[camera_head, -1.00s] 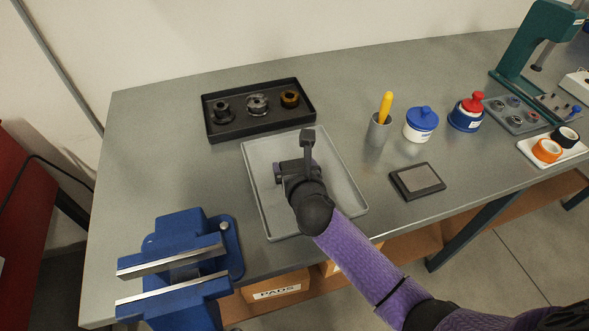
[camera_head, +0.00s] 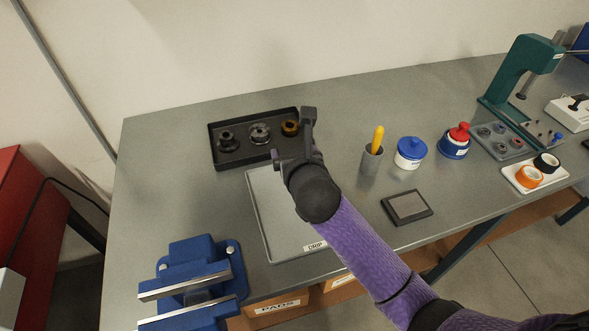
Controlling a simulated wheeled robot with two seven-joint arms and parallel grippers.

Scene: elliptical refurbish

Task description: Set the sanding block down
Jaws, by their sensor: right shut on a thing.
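My right gripper (camera_head: 287,158) is over the far edge of the grey drip tray (camera_head: 264,232), close to the front right corner of the black parts tray (camera_head: 231,160). It is shut on the sanding block, which my own wrist and gripper mostly hide, so its shape and its height above the bench cannot be told. A flat dark pad (camera_head: 407,206) with a grey-brown top lies on the bench right of the drip tray. My left gripper is not in view.
The black tray holds several ring-shaped parts. A cup with a yellow handle (camera_head: 373,158), a blue-lidded jar (camera_head: 410,153) and a red-topped container (camera_head: 455,142) stand to the right. A blue vise (camera_head: 195,285) is at front left. The bench left of the trays (camera_head: 165,190) is bare.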

